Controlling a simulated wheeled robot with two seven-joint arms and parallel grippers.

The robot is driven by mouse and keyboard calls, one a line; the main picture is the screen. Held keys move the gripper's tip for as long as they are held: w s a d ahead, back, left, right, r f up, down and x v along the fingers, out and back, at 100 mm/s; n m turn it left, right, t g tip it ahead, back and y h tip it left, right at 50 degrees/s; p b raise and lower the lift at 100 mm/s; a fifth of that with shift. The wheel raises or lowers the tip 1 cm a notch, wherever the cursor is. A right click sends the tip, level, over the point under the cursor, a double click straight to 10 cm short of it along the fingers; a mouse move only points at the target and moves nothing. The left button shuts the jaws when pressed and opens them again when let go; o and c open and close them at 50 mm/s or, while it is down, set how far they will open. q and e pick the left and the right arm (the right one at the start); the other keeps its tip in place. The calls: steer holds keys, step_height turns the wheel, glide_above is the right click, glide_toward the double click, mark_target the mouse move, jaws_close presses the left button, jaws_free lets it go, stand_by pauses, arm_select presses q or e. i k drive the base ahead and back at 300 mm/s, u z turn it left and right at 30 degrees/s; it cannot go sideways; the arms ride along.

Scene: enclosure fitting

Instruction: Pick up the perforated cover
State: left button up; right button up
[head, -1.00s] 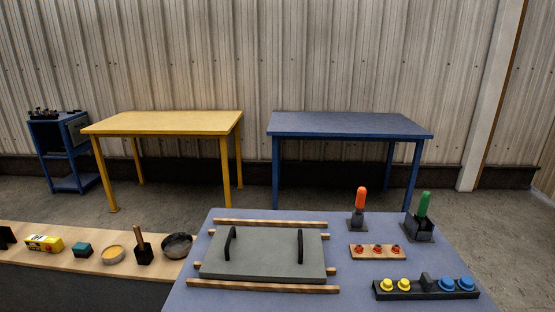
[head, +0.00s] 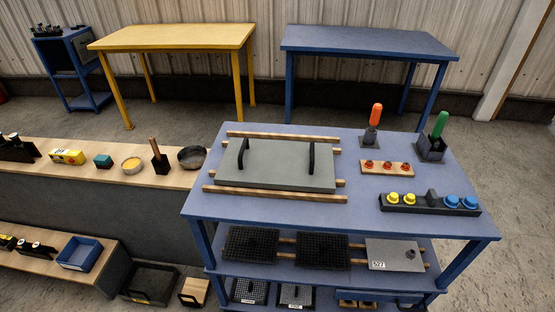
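Several panels that look perforated lie on the shelves under the blue workbench. On the upper shelf are a left black grid panel (head: 250,243) and a right black grid panel (head: 322,251), side by side on wooden strips. On the lower shelf are two smaller grey dotted panels, a left one (head: 248,291) and a right one (head: 296,295), each with a dark knob or handle and a white label too small to read. I cannot tell which is the perforated cover. Neither of my grippers shows in the head view.
A plain grey plate labelled 527 (head: 393,255) shares the upper shelf. On the workbench top (head: 300,209) lie a grey lid with two black handles (head: 280,168), a button strip (head: 430,203) and upright tools. A wooden bench (head: 125,184) stands at left, with a blue bin (head: 80,253) lower down.

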mark_target(251, 244)
steer(key=z, duration=0.3)
steer(key=i, duration=0.35)
steer(key=u, duration=1.85)
